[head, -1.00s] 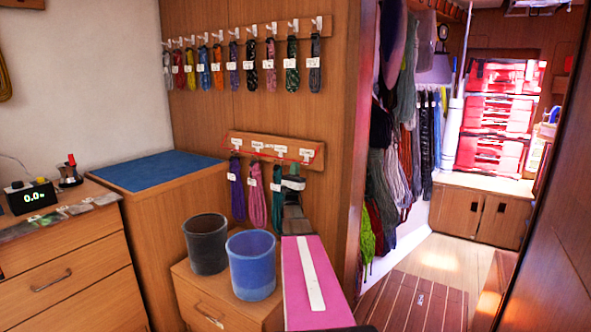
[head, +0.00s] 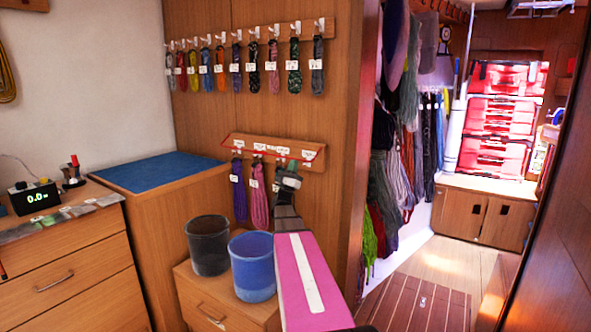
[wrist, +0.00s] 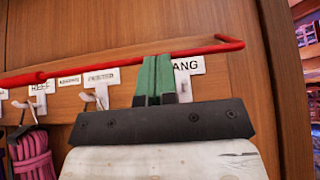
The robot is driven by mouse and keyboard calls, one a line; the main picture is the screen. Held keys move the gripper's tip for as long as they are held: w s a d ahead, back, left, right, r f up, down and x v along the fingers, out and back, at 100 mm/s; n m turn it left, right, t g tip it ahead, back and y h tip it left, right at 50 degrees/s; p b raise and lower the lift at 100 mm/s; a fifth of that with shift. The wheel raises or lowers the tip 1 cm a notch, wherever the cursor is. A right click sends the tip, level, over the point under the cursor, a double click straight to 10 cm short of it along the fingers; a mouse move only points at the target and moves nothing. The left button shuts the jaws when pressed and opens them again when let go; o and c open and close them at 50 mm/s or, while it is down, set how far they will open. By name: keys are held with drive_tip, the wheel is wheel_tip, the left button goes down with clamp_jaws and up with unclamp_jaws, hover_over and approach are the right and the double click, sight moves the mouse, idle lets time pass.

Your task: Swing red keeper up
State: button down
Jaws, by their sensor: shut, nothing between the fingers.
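The red keeper is a thin red bar running along the lower hook rail (head: 318,151).
A purple coil (head: 239,192) and a pink coil (head: 258,196) hang from the lower rail, left of my gripper. An upper rail (head: 260,31) holds several coils. A grey bin (head: 208,246) and a blue bin (head: 252,266) stand below. A wooden partition edge is close at the right.

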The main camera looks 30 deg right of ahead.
wheel_tip(320, 180, up, 16)
drive_tip(key=w+d+g+y, duration=0.1)
drive_tip(key=g+y, duration=0.3)
drive_tip(key=y, duration=0.4)
drive_tip(key=shift+w+d+r+g, duration=0.15)
drive_tip(key=shift+w+d+g, duration=0.25)
drive_tip(key=shift+d, duration=0.4)
idle(1.4)
drive_tip(key=shift+d+r, duration=0.1)
drive_tip(key=shift+r, duration=0.05)
idle(0.3)
